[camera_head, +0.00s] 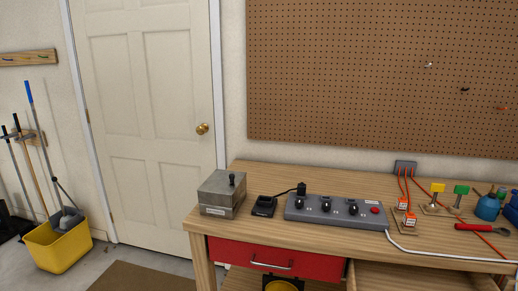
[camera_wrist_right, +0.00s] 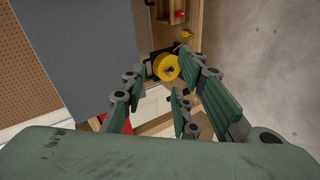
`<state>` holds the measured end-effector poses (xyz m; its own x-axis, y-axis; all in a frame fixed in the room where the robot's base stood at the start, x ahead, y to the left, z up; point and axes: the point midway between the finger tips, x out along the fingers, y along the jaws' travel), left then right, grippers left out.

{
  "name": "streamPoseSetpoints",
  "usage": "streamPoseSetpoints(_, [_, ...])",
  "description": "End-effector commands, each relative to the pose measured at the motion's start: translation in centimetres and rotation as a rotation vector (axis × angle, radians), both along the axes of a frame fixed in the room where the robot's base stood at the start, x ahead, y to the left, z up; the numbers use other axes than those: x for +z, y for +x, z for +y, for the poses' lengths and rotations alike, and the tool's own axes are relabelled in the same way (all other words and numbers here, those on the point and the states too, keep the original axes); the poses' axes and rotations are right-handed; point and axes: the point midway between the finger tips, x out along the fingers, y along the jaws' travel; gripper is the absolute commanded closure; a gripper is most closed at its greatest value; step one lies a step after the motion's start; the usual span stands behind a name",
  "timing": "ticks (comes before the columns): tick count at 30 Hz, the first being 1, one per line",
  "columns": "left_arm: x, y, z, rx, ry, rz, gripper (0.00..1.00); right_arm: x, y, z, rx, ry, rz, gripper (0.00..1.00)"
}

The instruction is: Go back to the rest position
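My right gripper (camera_wrist_right: 160,80) shows in the right wrist view with its green-padded fingers spread apart. Nothing is held between them. A round yellow reel (camera_wrist_right: 166,66) shows beyond the fingertips; I cannot tell how far away it is. Neither gripper shows in the head view. My left gripper is in no frame.
A wooden workbench (camera_head: 270,176) stands in front, with a grey metal box (camera_head: 218,198), a grey control panel (camera_head: 338,212), a small black cradle (camera_head: 263,207) and orange cables on it. Below is a red drawer (camera_head: 240,256). A yellow bucket (camera_head: 60,248) stands left of the door (camera_head: 150,120).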

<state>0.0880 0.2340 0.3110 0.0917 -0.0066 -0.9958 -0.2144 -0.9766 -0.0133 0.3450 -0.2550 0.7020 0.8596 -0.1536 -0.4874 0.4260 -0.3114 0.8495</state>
Motion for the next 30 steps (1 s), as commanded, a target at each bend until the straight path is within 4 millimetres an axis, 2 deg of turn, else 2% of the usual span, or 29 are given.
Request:
streamPoseSetpoints(4, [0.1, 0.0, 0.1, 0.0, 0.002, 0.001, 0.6, -6.4, -1.2, 1.3, -0.032, 0.12, 0.097, 0.72])
streamPoseSetpoints(8, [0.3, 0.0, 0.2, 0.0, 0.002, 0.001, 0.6, -13.1, -3.3, 2.5, -0.087, 0.25, 0.207, 0.72])
streamPoseSetpoints(12, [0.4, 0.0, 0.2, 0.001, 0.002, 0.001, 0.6, -19.7, -6.2, 3.7, -0.168, 0.377, 0.328, 0.72])
streamPoseSetpoints(18, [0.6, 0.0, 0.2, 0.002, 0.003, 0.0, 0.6, -27.6, -11.4, 4.4, -0.322, 0.526, 0.496, 0.72])
streamPoseSetpoints(24, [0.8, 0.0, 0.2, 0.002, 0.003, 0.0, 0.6, -33.5, -17.4, 4.1, -0.516, 0.631, 0.648, 0.72])
streamPoseSetpoints(30, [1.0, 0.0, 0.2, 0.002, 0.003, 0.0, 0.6, -36.9, -22.8, 2.9, -0.708, 0.684, 0.752, 0.72])
